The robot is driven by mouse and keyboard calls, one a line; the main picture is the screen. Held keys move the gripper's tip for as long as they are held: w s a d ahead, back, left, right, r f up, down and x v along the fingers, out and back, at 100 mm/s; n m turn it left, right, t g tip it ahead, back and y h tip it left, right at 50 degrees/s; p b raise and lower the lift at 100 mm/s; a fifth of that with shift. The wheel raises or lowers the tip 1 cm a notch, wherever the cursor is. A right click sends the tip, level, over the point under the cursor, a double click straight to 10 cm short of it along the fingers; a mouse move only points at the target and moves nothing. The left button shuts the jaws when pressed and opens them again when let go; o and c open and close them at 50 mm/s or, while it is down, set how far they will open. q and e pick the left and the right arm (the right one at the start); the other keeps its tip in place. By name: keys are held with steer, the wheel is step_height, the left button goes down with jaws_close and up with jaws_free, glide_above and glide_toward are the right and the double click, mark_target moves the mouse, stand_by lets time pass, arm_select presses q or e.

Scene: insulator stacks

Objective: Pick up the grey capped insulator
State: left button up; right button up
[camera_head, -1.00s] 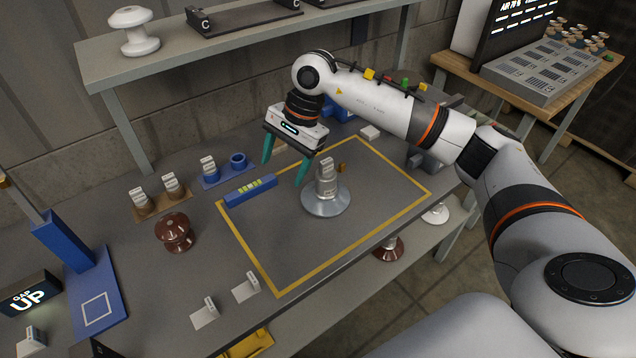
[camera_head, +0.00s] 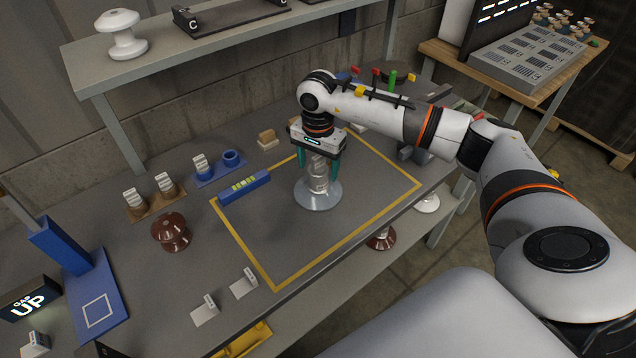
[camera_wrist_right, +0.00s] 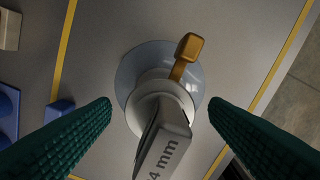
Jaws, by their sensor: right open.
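The grey capped insulator (camera_head: 318,193) stands upright on the bench inside the yellow outlined area. It has a wide pale grey disc at its base and a narrower cap on top. In the right wrist view the insulator (camera_wrist_right: 128,78) shows from above, with a grey block marked "4 mm" (camera_wrist_right: 163,150) over its cap and an orange-brown tab (camera_wrist_right: 187,50) at its side. My right gripper (camera_head: 318,178) is open, with its green fingers on either side of the insulator's upper part. In the wrist view gaps show between both fingers and the insulator. My left gripper is not in view.
A blue bar (camera_head: 244,187) lies at the yellow outline's left edge. A brown insulator (camera_head: 171,232) stands left of the outline. A shelf (camera_head: 200,50) with a white insulator (camera_head: 122,38) runs above the back. The outlined area in front is clear.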

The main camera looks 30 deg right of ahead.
steer(key=shift+f, duration=1.1)
jaws_close()
steer(key=shift+w+r, duration=0.1)
steer(key=shift+r, duration=0.05)
